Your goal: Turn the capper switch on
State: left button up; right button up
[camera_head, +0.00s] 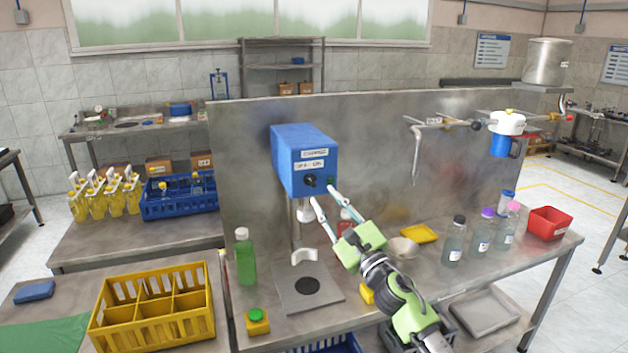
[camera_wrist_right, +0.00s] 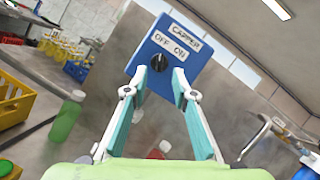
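The blue capper box (camera_head: 297,150) stands on a post above the steel table, with a "CAPPER" label and an "OFF ON" label on its front. Its black round switch knob (camera_head: 309,181) is below the labels; I cannot tell which way it points. In the right wrist view the knob (camera_wrist_right: 159,62) shows between the two fingertips, on the blue face (camera_wrist_right: 172,48). My right gripper (camera_head: 323,196) is open and empty, its fingers spread just in front of and below the knob. I cannot tell whether they touch the box. My left gripper is not in view.
A green bottle (camera_head: 245,258) and a yellow box with a green button (camera_head: 256,321) stand left of the capper's base plate (camera_head: 325,297). Several bottles (camera_head: 455,240) and a red bin (camera_head: 548,223) stand at right. A steel panel (camera_head: 375,160) rises behind the capper.

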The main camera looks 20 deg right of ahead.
aim_at(312, 183)
jog(key=p+x, duration=0.1)
jog(key=x, duration=0.5)
jog(key=shift+w, duration=0.15)
grip_shut()
